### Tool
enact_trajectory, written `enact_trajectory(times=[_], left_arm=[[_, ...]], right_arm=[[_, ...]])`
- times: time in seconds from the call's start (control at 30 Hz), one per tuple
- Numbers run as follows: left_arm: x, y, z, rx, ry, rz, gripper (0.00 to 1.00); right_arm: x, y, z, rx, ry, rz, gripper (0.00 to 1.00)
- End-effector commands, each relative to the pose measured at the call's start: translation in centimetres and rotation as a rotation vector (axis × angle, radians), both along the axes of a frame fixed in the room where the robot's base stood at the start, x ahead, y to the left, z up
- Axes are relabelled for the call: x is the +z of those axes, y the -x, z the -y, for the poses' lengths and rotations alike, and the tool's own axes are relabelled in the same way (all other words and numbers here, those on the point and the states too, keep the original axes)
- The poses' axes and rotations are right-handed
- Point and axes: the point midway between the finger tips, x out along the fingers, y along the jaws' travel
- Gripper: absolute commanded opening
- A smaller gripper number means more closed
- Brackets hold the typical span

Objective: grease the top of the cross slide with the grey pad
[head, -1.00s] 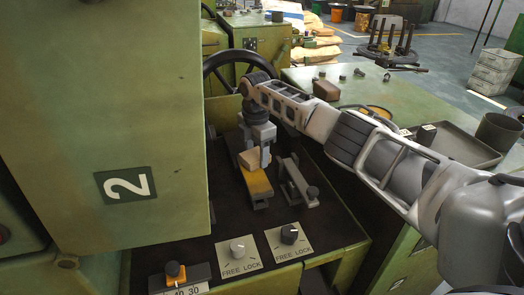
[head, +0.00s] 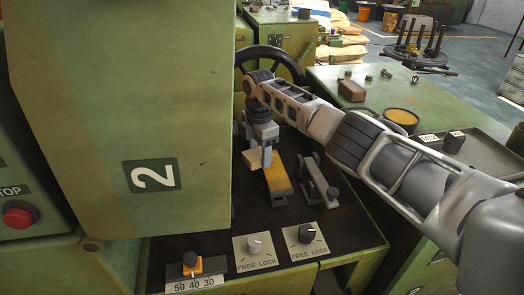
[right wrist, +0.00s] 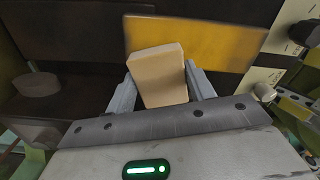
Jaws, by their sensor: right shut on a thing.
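The cross slide's yellow top (head: 278,179) lies on the dark machine bed in the head view. It also shows as a yellow strip (right wrist: 200,42) across the upper right wrist view. I cannot tell if the yellow is grease or paint. My right gripper (head: 266,157) is shut on the pad (head: 252,158), a small block that looks beige rather than grey. The pad shows between the fingers in the right wrist view (right wrist: 160,78). It is at the left side of the yellow top; I cannot tell if they touch. My left gripper is not in view.
A tall green cabinet marked 2 (head: 105,110) stands close at left. A handwheel (head: 270,64) is behind the gripper. A lever-like fitting (head: 318,182) sits right of the slide, with knobs (head: 306,236) in front. A tin with yellow contents (head: 400,117) stands on the right bench.

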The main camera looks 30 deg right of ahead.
Motion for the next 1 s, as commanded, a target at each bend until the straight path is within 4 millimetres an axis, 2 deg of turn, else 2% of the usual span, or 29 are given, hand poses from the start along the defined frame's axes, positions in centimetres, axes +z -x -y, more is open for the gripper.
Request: enact_trajectory(times=[0.17,0.7,1.0], left_arm=[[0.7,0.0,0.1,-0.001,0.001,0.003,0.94],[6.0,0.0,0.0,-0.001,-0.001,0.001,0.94],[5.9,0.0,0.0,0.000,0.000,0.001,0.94]], right_arm=[[0.7,0.0,0.0,0.000,0.000,0.001,0.28],[6.0,0.0,0.0,0.001,-0.001,0.001,0.28],[6.0,0.0,0.0,0.001,0.000,0.000,0.28]])
